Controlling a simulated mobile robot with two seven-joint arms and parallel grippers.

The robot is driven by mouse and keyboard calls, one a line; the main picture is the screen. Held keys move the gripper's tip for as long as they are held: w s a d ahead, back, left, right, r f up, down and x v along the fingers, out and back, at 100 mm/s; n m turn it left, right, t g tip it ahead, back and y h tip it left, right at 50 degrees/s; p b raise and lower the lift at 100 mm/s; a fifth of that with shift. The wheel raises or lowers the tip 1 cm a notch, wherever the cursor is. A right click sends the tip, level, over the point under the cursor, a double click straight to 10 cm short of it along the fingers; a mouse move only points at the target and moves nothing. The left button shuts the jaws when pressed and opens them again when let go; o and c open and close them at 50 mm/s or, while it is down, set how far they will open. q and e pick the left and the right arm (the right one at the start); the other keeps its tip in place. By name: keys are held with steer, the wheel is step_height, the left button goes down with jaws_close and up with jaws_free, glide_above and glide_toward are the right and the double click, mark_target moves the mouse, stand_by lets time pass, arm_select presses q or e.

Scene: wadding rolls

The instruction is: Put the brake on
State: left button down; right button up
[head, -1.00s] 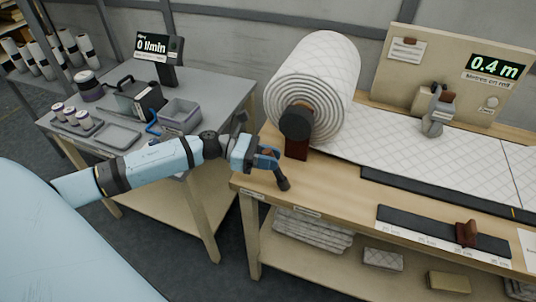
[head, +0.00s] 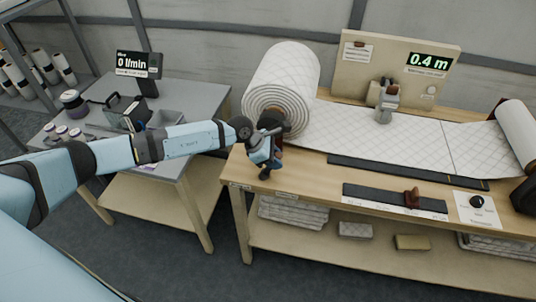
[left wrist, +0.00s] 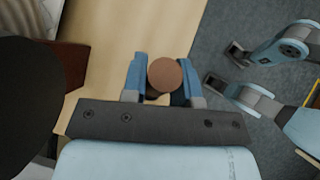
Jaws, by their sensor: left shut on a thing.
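My left gripper (head: 265,168) is at the front left of the workbench (head: 310,172), just in front of the big white quilted roll (head: 290,75). In the left wrist view its blue fingers (left wrist: 160,78) are shut on a round brown knob (left wrist: 166,74). What the knob is fixed to is hidden beneath it. The dark hub (head: 271,121) at the roll's end is close behind the gripper, partly covered by it. The hub also shows as a large dark disc (left wrist: 28,105) in the left wrist view, beside a red-brown block (left wrist: 68,66).
Wadding runs right from the roll to a second roll (head: 517,135). A board with a 0.4 m display (head: 429,62) stands behind. A dark strip (head: 370,196) with a brown slider lies along the front. A grey side table (head: 205,95) is at left.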

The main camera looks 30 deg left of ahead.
arm_select(q)
steer(key=shift+w+d+y+p, duration=0.15)
steer(key=shift+d+y+p, duration=0.2)
steer(key=shift+y, duration=0.05)
steer(key=shift+d+f+g+y, duration=0.15)
steer(key=shift+g+y, duration=0.15)
steer(key=shift+f, duration=0.1)
arm_select(e)
steer(key=shift+s+d+r, duration=0.1)
steer(key=shift+d+r, duration=0.15)
steer(key=shift+r, duration=0.2)
steer(key=shift+r, duration=0.15)
arm_select(q)
steer(key=c, duration=0.9)
jaws_free()
arm_select(e)
steer(key=shift+r, duration=0.1)
